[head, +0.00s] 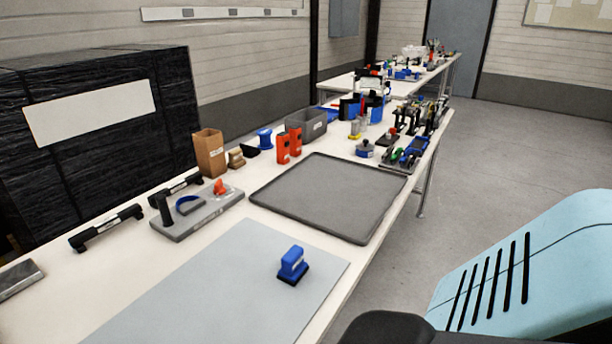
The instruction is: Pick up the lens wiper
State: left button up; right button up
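A small blue block-handled tool with a dark base (292,265), which looks like the lens wiper, stands on the grey mat (200,290) on the near table. It sits near the mat's right edge, and nothing touches it from above. A small pale label shows on its side. Neither of my grippers is in view.
A dark grey tray (330,195) lies beyond the mat. A grey fixture board (198,212) with a blue strap and a red part lies to the left. Black handles (106,228), a brown box (209,152), orange-red holders (283,147) and a grey bin (306,126) stand further along. The mat around the blue tool is clear.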

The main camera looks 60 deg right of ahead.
aim_at(293, 269)
jog(key=z, duration=1.4)
